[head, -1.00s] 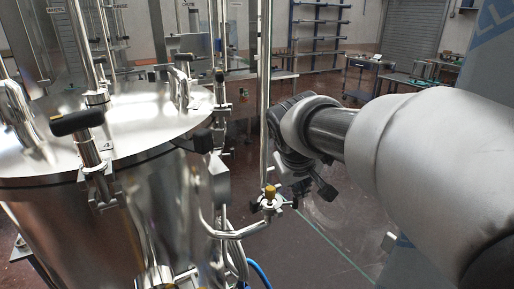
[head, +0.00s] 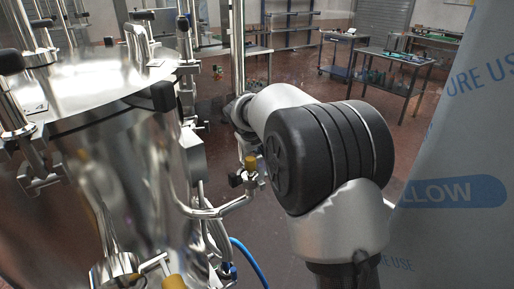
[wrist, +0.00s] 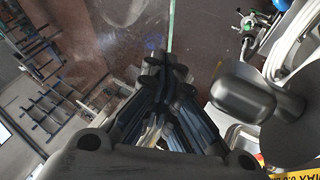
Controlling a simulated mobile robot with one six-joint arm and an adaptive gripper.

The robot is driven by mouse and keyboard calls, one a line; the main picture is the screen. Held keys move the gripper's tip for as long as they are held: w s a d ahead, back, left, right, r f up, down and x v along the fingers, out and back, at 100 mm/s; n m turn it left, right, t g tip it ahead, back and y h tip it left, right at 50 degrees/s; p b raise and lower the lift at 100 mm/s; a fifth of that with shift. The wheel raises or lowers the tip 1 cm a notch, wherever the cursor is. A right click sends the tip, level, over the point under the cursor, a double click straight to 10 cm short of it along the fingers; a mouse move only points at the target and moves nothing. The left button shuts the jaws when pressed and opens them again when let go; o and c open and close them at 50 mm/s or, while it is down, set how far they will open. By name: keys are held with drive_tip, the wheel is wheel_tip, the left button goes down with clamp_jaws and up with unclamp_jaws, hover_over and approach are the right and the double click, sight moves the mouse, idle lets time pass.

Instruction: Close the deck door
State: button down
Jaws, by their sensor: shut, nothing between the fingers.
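I cannot make out with certainty which part is the deck door. A pale, smeared sheen (wrist: 128,28) lies ahead of the fingers in the wrist view; I cannot tell whether it is a clear panel or the shiny floor. My gripper (wrist: 168,82) is shut and empty in the wrist view, its dark fingers together. In the head view the gripper is hidden behind my own arm, which fills the middle right. A black rounded knob-like part (wrist: 243,96) is close to the right of the fingers; I see no clear contact.
A shiny steel vessel (head: 118,185) stands at the left, with a vertical pipe and a yellow-capped valve (head: 250,163) beside it. A blue hose (head: 250,262) runs below. A printed film-wrapped panel (head: 455,150) is at the right. Carts (head: 395,58) stand behind on open floor.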

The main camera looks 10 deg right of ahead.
drive_tip(key=d, duration=0.1)
drive_tip(key=w+d, duration=0.2)
drive_tip(key=shift+d+f, duration=0.1)
drive_tip(key=shift+d, duration=0.3)
drive_tip(key=shift+d, duration=0.1)
